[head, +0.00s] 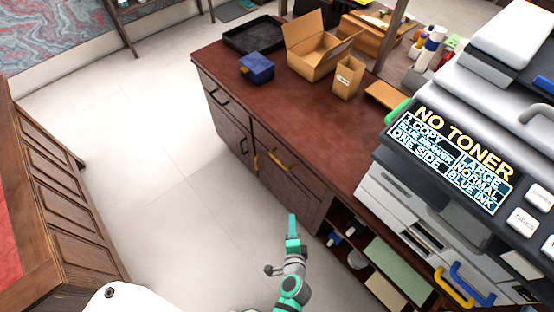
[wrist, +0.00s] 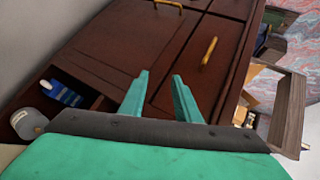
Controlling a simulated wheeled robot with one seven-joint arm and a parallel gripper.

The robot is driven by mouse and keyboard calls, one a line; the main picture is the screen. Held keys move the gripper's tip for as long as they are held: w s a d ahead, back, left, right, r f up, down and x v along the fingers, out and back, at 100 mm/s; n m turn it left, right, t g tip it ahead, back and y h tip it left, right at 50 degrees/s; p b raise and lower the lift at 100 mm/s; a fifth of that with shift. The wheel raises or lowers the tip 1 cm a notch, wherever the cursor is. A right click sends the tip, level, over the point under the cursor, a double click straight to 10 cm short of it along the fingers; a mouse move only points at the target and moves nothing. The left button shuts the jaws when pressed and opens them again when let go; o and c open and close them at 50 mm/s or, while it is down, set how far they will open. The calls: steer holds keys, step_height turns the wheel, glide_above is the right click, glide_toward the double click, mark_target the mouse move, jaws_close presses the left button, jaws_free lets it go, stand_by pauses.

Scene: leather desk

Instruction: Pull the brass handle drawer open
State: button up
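The brass handle (head: 280,162) is a yellow bar on the upper front of the brown desk (head: 290,110). In the wrist view, one brass handle (wrist: 209,51) shows beyond and right of the fingertips, and another (wrist: 168,5) is at the top edge. I cannot tell which wrist-view handle matches which. My gripper (head: 292,222) is in front of the desk, apart from the handles. In the wrist view my gripper (wrist: 160,76) has its two green fingers spread, with nothing between them. The drawer fronts look closed.
An open shelf with small items (head: 355,259) lies right of the drawers. A printer (head: 450,190) stands at the right. Boxes (head: 316,58), a black tray (head: 254,35) and a blue box (head: 257,68) are on the desktop. A wooden cabinet (head: 65,200) stands left; floor between is clear.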

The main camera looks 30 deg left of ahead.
steer(key=w+a+m+y, duration=0.2)
steer(key=w+a, duration=0.2)
steer(key=w, duration=0.2)
steer(key=m+g+y, duration=0.1)
steer(key=y, duration=0.3)
glide_toward(277, 159)
steer(key=x, duration=1)
steer(key=shift+w+a+f, duration=0.1)
steer(key=shift+a+f, duration=0.1)
steer(key=shift+f, duration=0.15)
jaws_close()
